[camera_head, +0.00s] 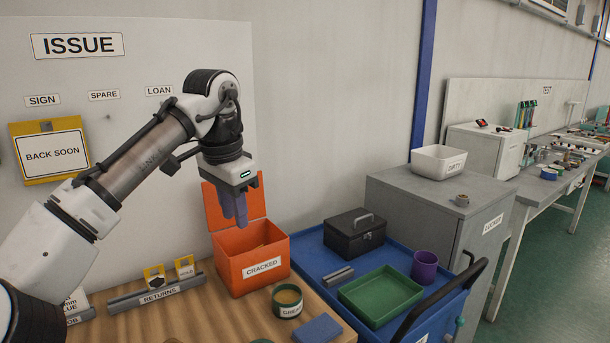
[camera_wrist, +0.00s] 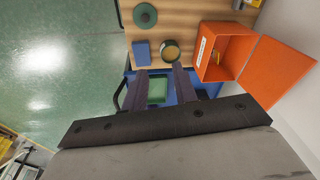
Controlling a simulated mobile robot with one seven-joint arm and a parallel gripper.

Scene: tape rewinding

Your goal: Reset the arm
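My gripper (camera_head: 236,215) hangs fingers down at the end of my raised, bent arm, in front of the wall board and the open orange CRACKED box (camera_head: 252,262). In the head view its fingers overlap the box's raised lid, and I cannot tell the exact gap. In the wrist view the two fingers of my gripper (camera_wrist: 161,70) are apart with nothing held between them. The orange box (camera_wrist: 222,52) lies to their right there, with a small yellow item inside.
A round tin (camera_head: 287,300) and a blue block (camera_head: 317,329) sit on the wooden bench. A blue trolley (camera_head: 310,245) carries a black cash box (camera_head: 354,233), a green tray (camera_head: 380,293) and a purple cup (camera_head: 425,266). A grey locker (camera_head: 430,205) stands behind it.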

